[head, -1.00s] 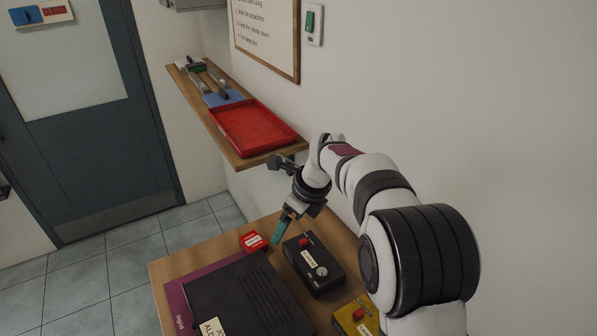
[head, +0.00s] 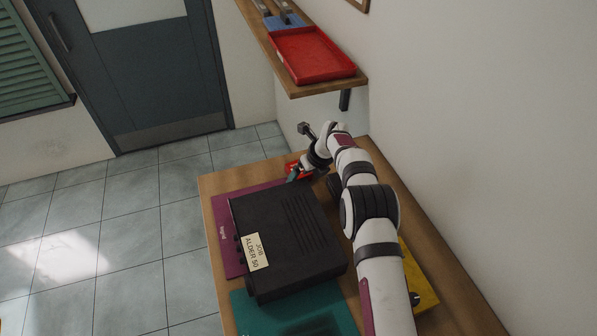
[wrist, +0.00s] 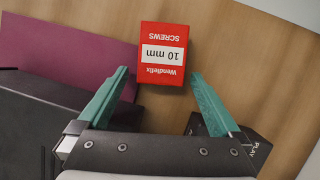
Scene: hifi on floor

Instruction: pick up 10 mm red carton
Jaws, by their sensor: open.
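The red carton (wrist: 163,53) lies on the wooden table, its white label reading "10 mm" upside down in the wrist view. In the head view the carton (head: 291,166) is small and partly hidden by my gripper (head: 293,175). My gripper (wrist: 160,74) is open, its two green fingers pointing toward the carton. In the wrist view the carton lies mostly ahead of the fingertips, with its near edge between them. Nothing is held.
A black case (head: 285,240) labelled "JOB ALDER 50" sits on purple and teal mats. A dark box (wrist: 255,150) is close to the right finger. A wall shelf (head: 297,88) with a red tray (head: 312,58) overhangs the table's far end. Bare wood surrounds the carton's right side.

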